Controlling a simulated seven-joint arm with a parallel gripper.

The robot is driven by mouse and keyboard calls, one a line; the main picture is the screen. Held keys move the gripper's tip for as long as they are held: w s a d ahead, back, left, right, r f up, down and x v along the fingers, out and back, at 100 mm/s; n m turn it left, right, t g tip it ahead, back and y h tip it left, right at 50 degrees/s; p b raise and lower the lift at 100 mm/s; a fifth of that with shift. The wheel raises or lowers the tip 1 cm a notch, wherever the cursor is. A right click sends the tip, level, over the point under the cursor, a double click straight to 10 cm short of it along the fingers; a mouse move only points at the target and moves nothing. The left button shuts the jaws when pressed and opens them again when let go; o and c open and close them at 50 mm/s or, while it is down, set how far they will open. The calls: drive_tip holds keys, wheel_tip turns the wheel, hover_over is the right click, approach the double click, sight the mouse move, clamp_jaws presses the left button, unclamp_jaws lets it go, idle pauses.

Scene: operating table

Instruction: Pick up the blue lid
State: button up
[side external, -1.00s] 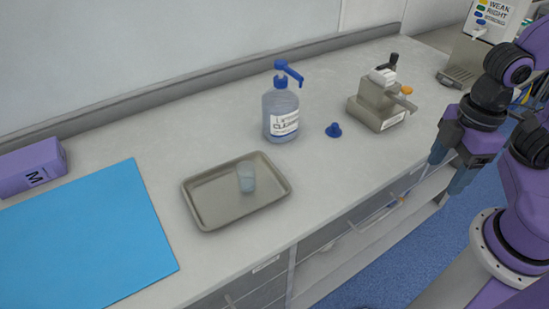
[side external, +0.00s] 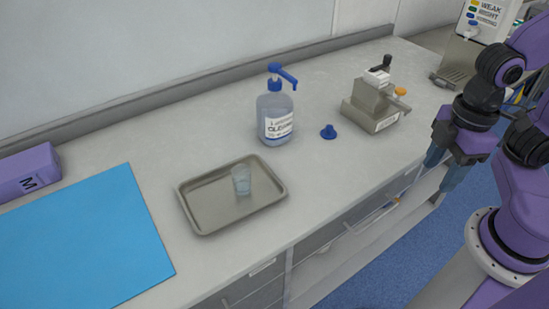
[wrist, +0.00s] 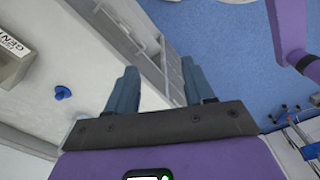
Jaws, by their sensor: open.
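The blue lid (side external: 328,131) lies on the grey counter between the pump bottle and the metal device. It is small, with a knob on top. In the wrist view the blue lid (wrist: 62,92) shows at the left, well to the left of my fingers. My gripper (side external: 441,174) hangs in front of the counter's front edge, to the right of the lid and apart from it. My gripper (wrist: 160,80) is open and empty, with a wide gap between its two blue-grey fingers.
A pump bottle (side external: 275,117) stands left of the lid, and a metal device (side external: 374,104) stands right of it. A metal tray (side external: 210,217) holds a clear cup (side external: 241,181). A blue mat (side external: 75,245) and a purple box (side external: 25,172) lie at the left.

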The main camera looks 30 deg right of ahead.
drive_tip(key=n+h, duration=0.2)
drive_tip(key=n, duration=0.6)
hover_over(330, 126)
drive_tip(key=a, duration=0.1)
wheel_tip(330, 126, down, 5)
drive_tip(key=shift+s+f, duration=0.1)
drive_tip(key=shift+d+f, duration=0.2)
drive_tip(key=shift+f, duration=1.7)
drive_tip(key=shift+d+f, duration=0.15)
drive_tip(key=shift+f, duration=1.75)
clamp_jaws()
